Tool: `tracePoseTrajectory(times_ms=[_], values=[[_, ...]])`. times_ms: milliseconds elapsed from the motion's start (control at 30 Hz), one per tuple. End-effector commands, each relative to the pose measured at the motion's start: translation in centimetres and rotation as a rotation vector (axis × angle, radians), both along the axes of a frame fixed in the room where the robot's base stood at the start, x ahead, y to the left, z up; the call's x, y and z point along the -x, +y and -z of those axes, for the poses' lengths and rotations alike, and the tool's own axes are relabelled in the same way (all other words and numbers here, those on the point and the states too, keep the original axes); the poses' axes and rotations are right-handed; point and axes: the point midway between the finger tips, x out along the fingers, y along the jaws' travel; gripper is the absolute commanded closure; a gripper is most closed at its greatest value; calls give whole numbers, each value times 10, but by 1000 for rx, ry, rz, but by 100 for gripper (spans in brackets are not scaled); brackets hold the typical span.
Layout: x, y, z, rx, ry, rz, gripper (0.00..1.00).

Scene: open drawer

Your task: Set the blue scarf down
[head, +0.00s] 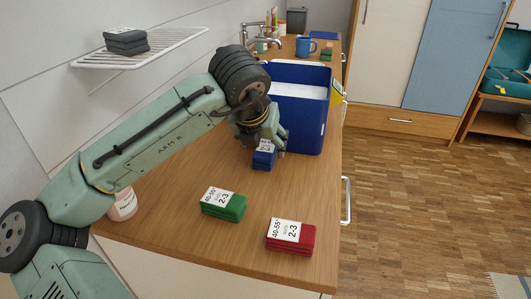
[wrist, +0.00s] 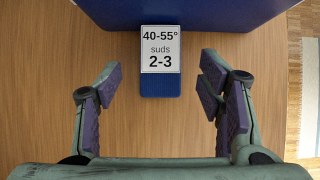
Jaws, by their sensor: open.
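The blue scarf (head: 264,157) is a small folded blue block with a white label reading "40-55° suds 2-3". It rests on the wooden counter just in front of a blue box. In the wrist view the scarf (wrist: 160,87) lies beyond and between my fingertips, with its far end close to the blue box. My gripper (wrist: 163,83) is open, with wide gaps between each finger and the scarf. In the head view my gripper (head: 264,140) is low over the scarf and hides part of it.
The blue box (head: 302,125) stands behind the scarf. A green folded cloth (head: 224,205) and a red folded cloth (head: 291,237) lie nearer on the counter (head: 180,222). A pinkish jar (head: 122,205) is at left. A wire shelf (head: 165,46) holds dark cloths (head: 126,40). A blue mug (head: 305,46) stands behind.

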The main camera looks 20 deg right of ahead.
Motion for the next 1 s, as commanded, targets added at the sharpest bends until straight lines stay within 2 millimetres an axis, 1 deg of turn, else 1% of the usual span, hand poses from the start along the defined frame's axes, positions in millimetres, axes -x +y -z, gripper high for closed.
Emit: tracePoseTrajectory(times_ms=[100, 200, 333, 500, 567, 1000], values=[[-6, -4, 17, 0, 2, 0, 38], [-11, -8, 27, 1, 2, 0, 38], [-14, -10, 32, 0, 0, -1, 38], [-14, -10, 32, 1, -1, -1, 38], [-14, -10, 32, 1, -1, -1, 42], [-14, -10, 32, 1, -1, -1, 71]])
